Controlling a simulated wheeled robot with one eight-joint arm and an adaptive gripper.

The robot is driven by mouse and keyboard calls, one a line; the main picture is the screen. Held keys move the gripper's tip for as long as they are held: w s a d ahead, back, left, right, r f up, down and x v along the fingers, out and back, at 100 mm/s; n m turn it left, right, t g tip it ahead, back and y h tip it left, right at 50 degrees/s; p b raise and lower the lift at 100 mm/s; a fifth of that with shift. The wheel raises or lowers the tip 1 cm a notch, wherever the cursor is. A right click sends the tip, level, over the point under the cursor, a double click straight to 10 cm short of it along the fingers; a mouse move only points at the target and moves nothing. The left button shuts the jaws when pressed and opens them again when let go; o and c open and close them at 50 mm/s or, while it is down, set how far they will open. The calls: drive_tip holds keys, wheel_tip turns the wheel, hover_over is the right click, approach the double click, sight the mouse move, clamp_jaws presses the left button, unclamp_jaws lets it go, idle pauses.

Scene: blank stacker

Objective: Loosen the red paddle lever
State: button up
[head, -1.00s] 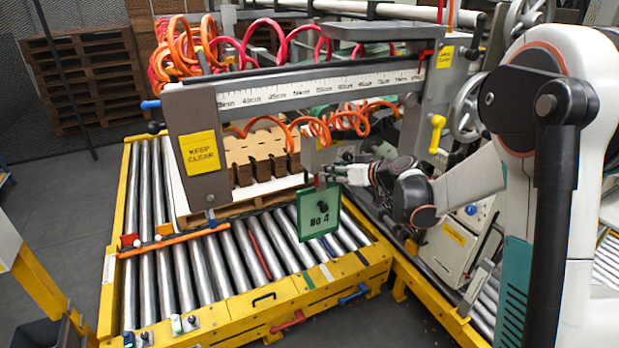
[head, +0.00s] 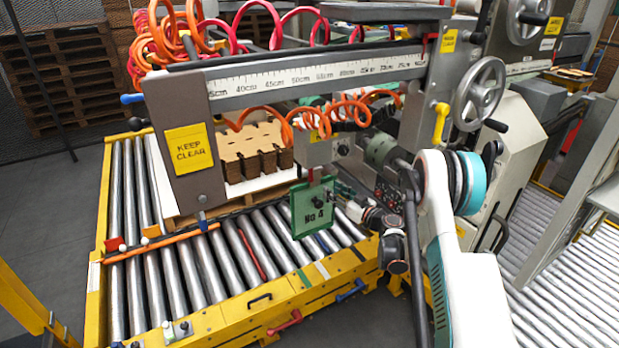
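Several red parts show, and I cannot tell for sure which is the paddle lever. A small red piece (head: 310,176) sits under the grey head box, just above the green "No 4" plate (head: 312,208). A red handle (head: 285,323) sticks out from the yellow conveyor's front side. A small red block (head: 115,244) stands at the left end of the orange bar. My gripper (head: 342,192) is just right of the green plate, partly lost among dark machine parts. Its fingers are too small and cluttered to judge, and I see nothing held.
A grey beam with a ruler (head: 310,78) spans above the rollers, with orange coiled hoses (head: 330,118) hanging below. A handwheel (head: 479,94) and a yellow lever (head: 440,122) are on the right. Cardboard blanks (head: 250,150) lie behind the green plate.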

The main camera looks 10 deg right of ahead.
sight(312, 177)
drive_tip(key=b+x, duration=0.3)
drive_tip(key=x, duration=1)
drive_tip(key=shift+a+b, duration=0.1)
drive_tip(key=shift+b, duration=0.3)
clamp_jaws()
